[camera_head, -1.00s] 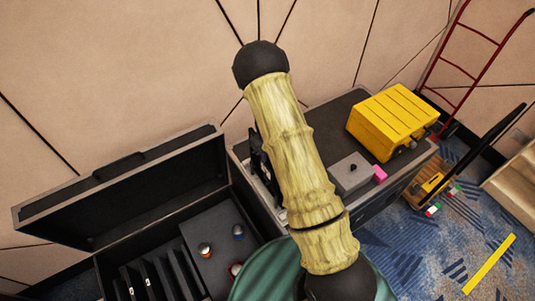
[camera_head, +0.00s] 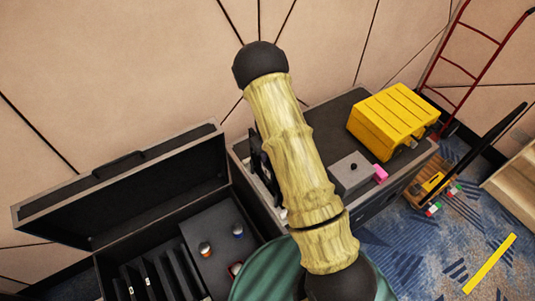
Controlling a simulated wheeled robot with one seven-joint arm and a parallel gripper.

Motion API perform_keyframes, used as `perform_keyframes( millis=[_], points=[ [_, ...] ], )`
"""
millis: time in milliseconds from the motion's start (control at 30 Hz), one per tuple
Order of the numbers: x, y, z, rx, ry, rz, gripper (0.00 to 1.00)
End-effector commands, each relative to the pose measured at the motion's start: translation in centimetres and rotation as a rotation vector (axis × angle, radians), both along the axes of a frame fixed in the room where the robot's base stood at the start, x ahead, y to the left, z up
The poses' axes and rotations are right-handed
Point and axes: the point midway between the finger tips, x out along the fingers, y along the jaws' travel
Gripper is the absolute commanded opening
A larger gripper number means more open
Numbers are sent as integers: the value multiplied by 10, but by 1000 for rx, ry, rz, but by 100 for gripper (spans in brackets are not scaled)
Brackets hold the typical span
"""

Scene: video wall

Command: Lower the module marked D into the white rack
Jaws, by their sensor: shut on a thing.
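My arm hangs across the middle of the head view and hides my gripper and most of the work spot on the dark case top. A dark upright panel (camera_head: 258,152) shows just left of my arm; I cannot read a letter on it or tell whether it is module D. A small white patch (camera_head: 283,213) shows low beside my arm. It may belong to the white rack, but the rest is hidden. Whether the panel is in, above or beside the rack cannot be told.
An open black case (camera_head: 140,180) at lower left holds several dark upright slabs (camera_head: 165,272) and small round items. A yellow case (camera_head: 393,118), a grey box (camera_head: 352,172) and a pink block (camera_head: 380,173) stand on the dark case (camera_head: 338,110). A red hand truck (camera_head: 470,65) stands right.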

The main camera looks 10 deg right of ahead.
Motion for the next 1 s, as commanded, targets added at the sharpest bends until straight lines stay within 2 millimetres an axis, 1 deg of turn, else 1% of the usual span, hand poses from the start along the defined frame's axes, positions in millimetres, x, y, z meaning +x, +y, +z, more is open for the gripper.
perform_keyframes(
  millis=[467, 500, 567, 600, 633, 833, 933, 967, 1000],
  points=[
    [1, 0, -2, -1, -1, 1, 0],
    [1, 0, -2, -1, -1, 0, 16],
    [1, 0, -2, -1, -1, 0, 28],
    [0, 0, -2, -1, -1, 0, 36],
    [0, 0, -3, -1, -1, 0, 40],
    [0, 0, -3, 0, -1, 0, 40],
    [0, 0, -4, 0, 1, 0, 59],
    [0, 0, -4, 0, 1, 0, 62],
    [0, 0, -3, 0, 1, 0, 62]
  ],
)
